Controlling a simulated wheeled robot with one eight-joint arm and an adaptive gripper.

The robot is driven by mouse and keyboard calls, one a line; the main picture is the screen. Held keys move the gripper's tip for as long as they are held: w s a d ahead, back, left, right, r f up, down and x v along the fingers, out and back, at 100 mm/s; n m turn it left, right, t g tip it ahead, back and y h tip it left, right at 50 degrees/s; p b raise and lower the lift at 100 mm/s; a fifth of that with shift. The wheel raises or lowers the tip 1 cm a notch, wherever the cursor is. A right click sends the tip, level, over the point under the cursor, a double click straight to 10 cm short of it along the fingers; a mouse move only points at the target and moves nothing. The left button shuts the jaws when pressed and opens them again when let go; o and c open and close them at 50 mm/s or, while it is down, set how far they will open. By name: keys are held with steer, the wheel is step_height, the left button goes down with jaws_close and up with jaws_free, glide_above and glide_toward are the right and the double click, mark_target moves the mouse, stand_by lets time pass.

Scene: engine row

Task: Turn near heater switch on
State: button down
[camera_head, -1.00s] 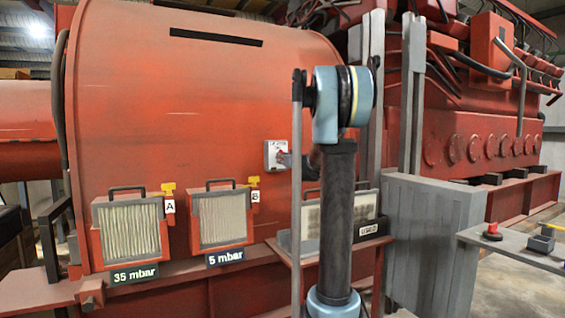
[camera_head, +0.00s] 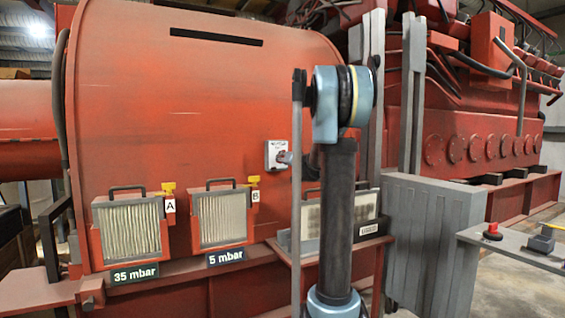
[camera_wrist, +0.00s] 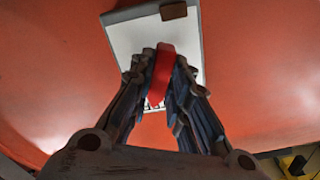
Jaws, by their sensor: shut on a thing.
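The heater switch is a small pale box (camera_head: 271,150) on the red housing, left of my arm in the head view. In the wrist view its pale plate (camera_wrist: 125,38) fills the upper middle. Its red handle (camera_wrist: 162,78) lies between the fingers of my gripper (camera_wrist: 164,66), which is shut on it. The handle appears nearly in line with the fingers. In the head view the gripper (camera_head: 285,157) shows only as a small grey part against the box. My arm hides the rest, and I cannot see the red handle there.
Two filter boxes, A (camera_head: 128,232) and B (camera_head: 222,218), with yellow valves, sit low on the housing. A pale-fronted box (camera_head: 310,222) stands partly behind my arm. A grey ribbed cabinet (camera_head: 430,235) stands at right. A shelf (camera_head: 500,243) carries a red button (camera_head: 492,231).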

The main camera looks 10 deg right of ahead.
steer(key=m, duration=1.3)
steer(key=shift+d+f, duration=0.1)
steer(key=shift+d, duration=0.1)
stand_by(0.4)
steer(key=c, duration=1.5)
jaws_free()
steer(key=shift+f, duration=0.1)
steer(key=shift+a, duration=0.1)
steer(key=v, duration=1.1)
steer(key=shift+s, duration=0.35)
